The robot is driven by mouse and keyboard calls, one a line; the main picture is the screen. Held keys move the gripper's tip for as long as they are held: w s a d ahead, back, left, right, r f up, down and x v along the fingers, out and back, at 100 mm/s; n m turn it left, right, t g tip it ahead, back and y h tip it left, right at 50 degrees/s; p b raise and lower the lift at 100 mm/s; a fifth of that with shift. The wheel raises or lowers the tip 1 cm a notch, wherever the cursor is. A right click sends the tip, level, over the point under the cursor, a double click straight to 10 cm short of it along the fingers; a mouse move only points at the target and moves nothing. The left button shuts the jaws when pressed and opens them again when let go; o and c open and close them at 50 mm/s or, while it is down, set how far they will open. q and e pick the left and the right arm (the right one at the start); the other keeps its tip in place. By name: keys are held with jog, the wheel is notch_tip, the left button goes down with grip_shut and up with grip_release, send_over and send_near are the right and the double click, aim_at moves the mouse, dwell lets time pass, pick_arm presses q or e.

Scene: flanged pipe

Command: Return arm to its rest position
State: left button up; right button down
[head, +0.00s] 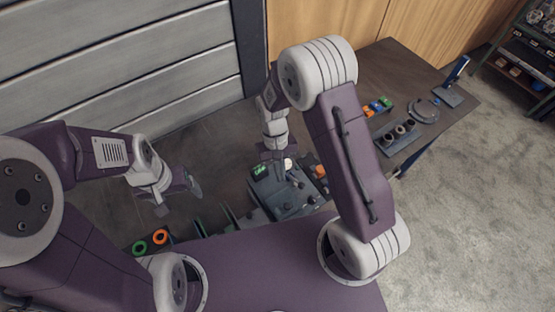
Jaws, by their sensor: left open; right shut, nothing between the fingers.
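My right gripper (272,152) points down above the back of a dark grey fixture (268,196) on the bench. It is shut and looks empty. The fixture carries small dark parts and a green display (260,170). Whether the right gripper touches the fixture cannot be told. My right upper arm hides part of the bench.
The brown bench (395,65) runs to the right. On it are a block with dark rings (397,135), a grey curved part (424,111), small coloured pieces (377,107) and a blue stand (455,75). Green and orange rings (160,237) lie at lower left. A shelf (530,45) stands far right.

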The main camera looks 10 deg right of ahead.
jog(key=shift+w+d+r+t+b, duration=0.65)
jog(key=shift+w+r+b, duration=0.65)
jog(key=shift+r, duration=1.4)
jog(key=s+d+f+m+t+b, duration=0.1)
jog(key=s+d+f+t+b, duration=0.1)
jog(key=s+d, duration=0.4)
jog(key=shift+s+d+f+t+y+b, duration=0.15)
jog(key=shift+s+d+t+y+b, duration=0.15)
jog(key=shift+s+t+b, duration=0.45)
